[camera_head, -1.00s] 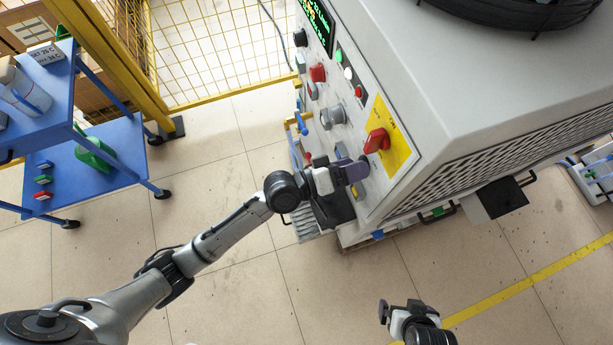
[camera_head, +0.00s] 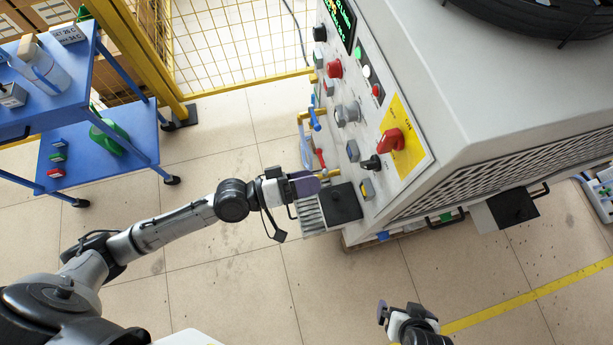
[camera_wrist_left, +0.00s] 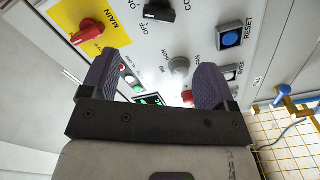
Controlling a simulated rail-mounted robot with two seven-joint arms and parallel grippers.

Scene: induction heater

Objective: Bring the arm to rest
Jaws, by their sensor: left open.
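My left gripper (camera_head: 318,181) is open and empty in the head view, just left of the induction heater's control panel (camera_head: 365,140) and apart from it. In the left wrist view its two purple fingers (camera_wrist_left: 155,85) stand wide apart, with panel knobs and buttons beyond them. My left arm comes in from the lower left over the floor. My right gripper (camera_head: 410,312) shows only in part at the bottom of the head view; its jaw opening cannot be made out. The panel carries a red main switch (camera_head: 391,142) on a yellow plate and a black knob (camera_head: 371,163).
A blue cart (camera_head: 85,155) with bottles and small boxes stands at left. A yellow mesh fence (camera_head: 235,45) is behind. The heater cabinet (camera_head: 500,90) fills the right, with a black plate (camera_head: 342,203) jutting low at its front. The floor between cart and heater is clear.

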